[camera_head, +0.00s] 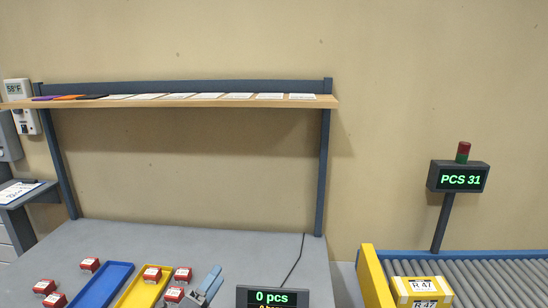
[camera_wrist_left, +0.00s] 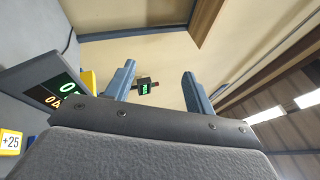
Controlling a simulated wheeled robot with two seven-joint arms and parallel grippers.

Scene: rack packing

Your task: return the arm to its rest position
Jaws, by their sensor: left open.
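My left gripper (camera_head: 209,283) shows at the bottom of the head view, just right of the yellow tray (camera_head: 133,296) and left of the "0 pcs" display (camera_head: 272,297). In the left wrist view its two blue-grey fingers (camera_wrist_left: 158,84) stand apart with nothing between them. They point up toward the wall and ceiling. Most of the left arm is outside the head view. My right gripper is in neither view.
A blue tray (camera_head: 102,286) and several red-and-white items, one of them (camera_head: 90,264) at the back, are on the grey table (camera_head: 200,240). A shelf (camera_head: 200,103) spans above. A roller conveyor (camera_head: 500,275) at right carries a yellow box (camera_head: 421,287).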

